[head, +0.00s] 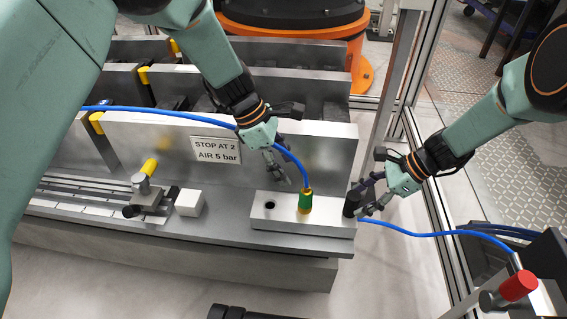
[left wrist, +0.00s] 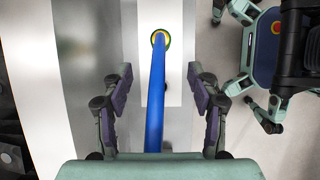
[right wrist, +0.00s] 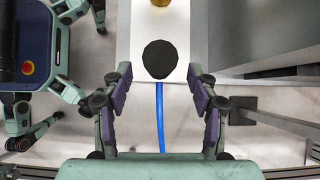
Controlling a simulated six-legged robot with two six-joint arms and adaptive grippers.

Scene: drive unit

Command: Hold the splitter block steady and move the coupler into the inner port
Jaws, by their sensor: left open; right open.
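The splitter block (head: 323,228) is a pale metal block near the right end of the bench. The green and yellow coupler (head: 305,202) stands upright on its top, on the blue hose (head: 190,113). The dark open hole left of it (head: 270,206) is a bare port. My left gripper (head: 279,170) is open above and behind the coupler. In the left wrist view the hose runs between its fingers, with the coupler (left wrist: 160,38) beyond the tips. My right gripper (head: 364,198) is open at the block's right end, its fingers towards a black cylinder (right wrist: 160,60), with no visible grip.
A small white block (head: 189,203) and a yellow-tipped clamp (head: 149,168) are to the left. A second blue hose (head: 420,235) leads right towards a red knob (head: 518,286).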

